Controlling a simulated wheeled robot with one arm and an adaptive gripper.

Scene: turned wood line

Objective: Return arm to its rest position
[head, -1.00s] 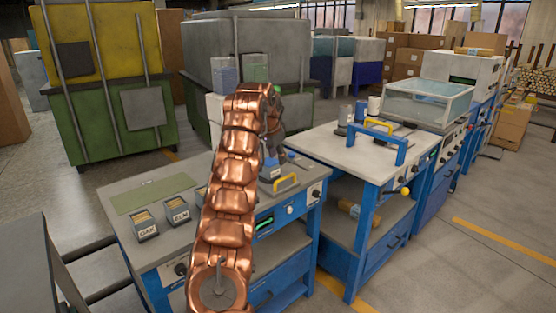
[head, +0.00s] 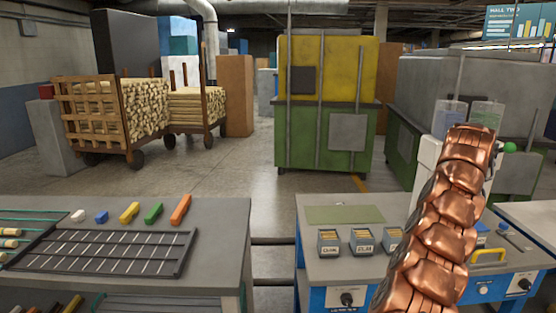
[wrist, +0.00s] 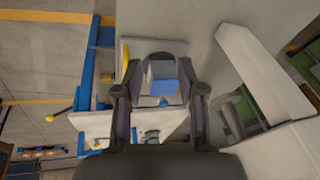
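My copper-coloured segmented arm (head: 440,215) rises at the right of the head view, bent over near its top. Its gripper end is hidden behind the arm there. In the wrist view my gripper (wrist: 160,68) shows two dark fingers spread apart with a clear gap. A grey and blue box-like thing (wrist: 162,78) shows between the fingers, seemingly beyond them; I see no finger touching it.
Under my arm is a blue-framed workbench (head: 310,272) with a green mat (head: 345,214) and small labelled bins (head: 363,241). A left table (head: 225,225) carries a black rack (head: 105,250) and coloured pieces. Open floor lies behind, before the wood carts (head: 105,105) and yellow-green cabinet (head: 325,140).

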